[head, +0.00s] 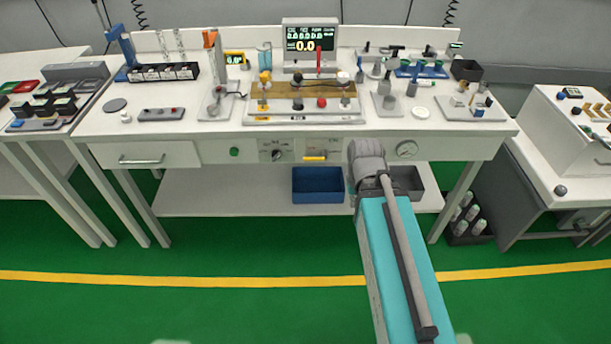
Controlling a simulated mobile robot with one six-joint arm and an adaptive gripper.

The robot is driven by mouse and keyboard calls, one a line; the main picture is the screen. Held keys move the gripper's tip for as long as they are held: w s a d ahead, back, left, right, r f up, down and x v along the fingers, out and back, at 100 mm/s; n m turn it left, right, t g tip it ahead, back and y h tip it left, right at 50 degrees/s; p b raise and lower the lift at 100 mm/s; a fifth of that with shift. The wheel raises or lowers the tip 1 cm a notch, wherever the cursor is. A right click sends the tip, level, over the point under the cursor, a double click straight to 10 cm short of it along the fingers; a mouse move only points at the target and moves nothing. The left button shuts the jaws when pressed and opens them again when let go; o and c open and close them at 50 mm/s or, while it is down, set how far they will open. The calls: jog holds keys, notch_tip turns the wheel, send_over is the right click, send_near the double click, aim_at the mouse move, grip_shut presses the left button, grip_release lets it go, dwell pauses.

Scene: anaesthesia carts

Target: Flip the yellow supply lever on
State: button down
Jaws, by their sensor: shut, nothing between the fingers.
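A small yellow lever (314,158) lies flat, about horizontal, on a pale panel (322,147) in the front face of the white workbench, below the bench top. My arm reaches in from the bottom right, and its grey joint stands just right of this panel. The lever itself is not covered. My gripper's fingers do not show in this view.
A dark selector knob (276,155) and a green button (234,152) sit left of the lever, and a round gauge (406,150) sits right. A blue bin (318,185) stands on the shelf below. Yellow-knobbed equipment (265,78) stands on top. Green floor in front is open.

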jog(key=w+a+f+t+b, duration=0.1)
jog(key=w+f+b, duration=0.2)
jog(key=f+b, duration=2.55)
jog(key=w+a+f+t+y+b, duration=0.1)
jog(key=w+a+f+t+b, duration=0.1)
jog(key=w+f+b, duration=0.35)
jog(key=w+a+f+t+b, duration=0.2)
jog(key=f+b, duration=0.5)
jog(key=b, duration=0.1)
jog(key=w+a+r+m+t+y+b, duration=0.3)
jog(key=w+a+r+m+t+b, duration=0.15)
jog(key=w+a+t, duration=0.55)
jog(key=w+a+r+m+t, duration=0.4)
jog(key=w+a+r, duration=0.15)
jog(key=r, duration=0.45)
notch_tip(320, 180, up, 6)
jog(key=r+m+t+h, duration=0.1)
jog(key=m+t+h, duration=0.4)
jog(key=m+h, duration=0.25)
jog(key=s+m+g+h, duration=0.4)
jog(key=m+g+h, duration=0.2)
jog(key=m+h, duration=0.3)
jog(key=s+r+m+g+h, duration=0.1)
jog(key=s+m+g+h, duration=0.4)
jog(key=m+h, duration=0.5)
jog(key=shift+d+m+g, duration=0.3)
jog(key=shift+m+g, duration=0.6)
jog(key=shift+m, duration=1.6)
jog(key=shift+r, duration=0.1)
